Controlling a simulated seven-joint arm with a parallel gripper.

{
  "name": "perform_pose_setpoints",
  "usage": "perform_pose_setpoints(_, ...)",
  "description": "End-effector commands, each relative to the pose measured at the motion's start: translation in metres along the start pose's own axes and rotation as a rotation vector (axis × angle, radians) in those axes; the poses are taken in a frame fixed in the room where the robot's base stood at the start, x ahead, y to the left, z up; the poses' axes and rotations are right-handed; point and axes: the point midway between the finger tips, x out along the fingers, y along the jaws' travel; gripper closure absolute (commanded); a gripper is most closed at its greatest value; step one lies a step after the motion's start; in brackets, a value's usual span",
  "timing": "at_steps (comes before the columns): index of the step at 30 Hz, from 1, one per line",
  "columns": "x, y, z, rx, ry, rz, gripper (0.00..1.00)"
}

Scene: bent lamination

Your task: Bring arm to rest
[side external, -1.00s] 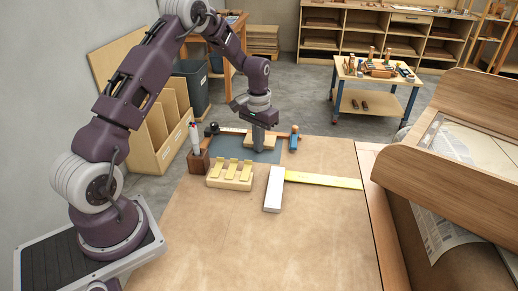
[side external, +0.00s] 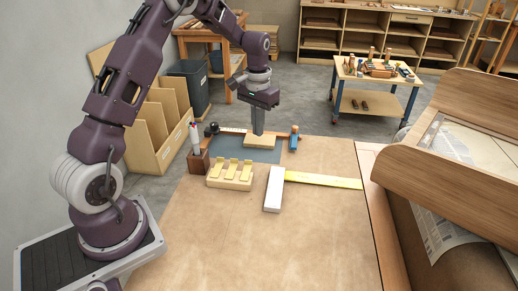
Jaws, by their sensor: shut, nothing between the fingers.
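My gripper (side external: 258,131) is shut and empty, pointing straight down above the far end of the bench. Its tips are just over or touching a small light wooden piece (side external: 262,143); I cannot tell which. That piece lies on a dark blue-grey mat (side external: 262,156). My arm rises from the left and reaches over the back of the bench.
On the bench (side external: 300,240) are a wooden block with several yellow pieces (side external: 230,184), a white bar (side external: 274,190), a yellow strip (side external: 330,180), a pen holder (side external: 198,161) and a blue-bodied tool (side external: 294,140). The bench front is clear.

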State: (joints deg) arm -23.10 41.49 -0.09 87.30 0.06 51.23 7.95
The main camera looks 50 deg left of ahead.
Motion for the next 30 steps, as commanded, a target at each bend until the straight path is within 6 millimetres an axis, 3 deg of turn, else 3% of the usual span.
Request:
perform_pose_setpoints(9, -0.004, -0.002, -0.001, -0.001, 0.004, 0.001, 1.0)
perform_pose_setpoints(11, -0.003, -0.013, -0.003, -0.004, 0.029, 0.005, 1.0)
perform_pose_setpoints(15, -0.001, -0.057, -0.014, -0.007, 0.141, 0.01, 1.0)
perform_pose_setpoints(19, 0.003, -0.077, -0.019, -0.001, 0.196, 0.001, 1.0)
perform_pose_setpoints(27, 0.048, -0.077, -0.019, 0.001, 0.198, 0.001, 1.0)
perform_pose_setpoints(30, 0.044, -0.057, -0.031, 0.006, 0.202, 0.0, 1.0)
